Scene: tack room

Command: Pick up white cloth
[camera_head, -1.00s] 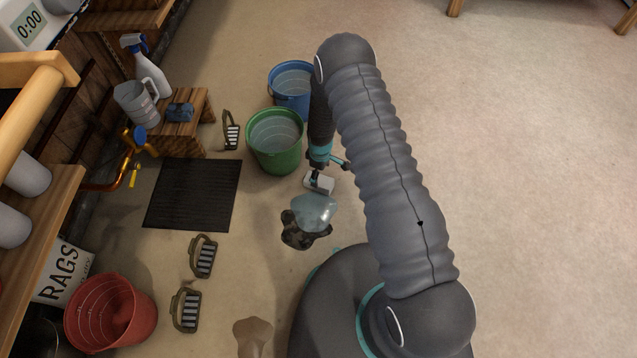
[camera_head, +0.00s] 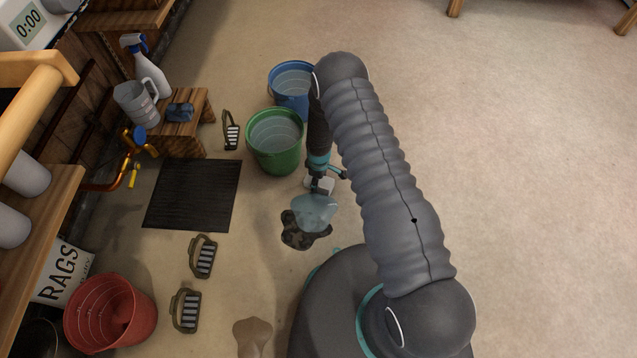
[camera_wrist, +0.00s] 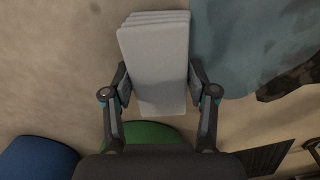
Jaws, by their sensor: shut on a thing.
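The white cloth (camera_wrist: 153,62) is a folded, layered pad. It fills the space between the two fingers of my gripper (camera_wrist: 159,85) in the wrist view, and the fingers are shut on its sides. In the head view my gripper (camera_head: 321,183) is low near the floor, to the right of and below the green bucket. The white cloth (camera_head: 327,186) shows there only as a small pale patch, partly hidden by the gripper. Its height above the floor is hard to tell.
A pale blue translucent patch (camera_head: 313,211) and a dark stained patch (camera_head: 300,232) lie just below the gripper. The green bucket (camera_head: 275,155) and blue bucket (camera_head: 288,77) stand close by. A black mat (camera_head: 192,195), several brushes and a red bucket (camera_head: 108,312) are left. Floor at right is clear.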

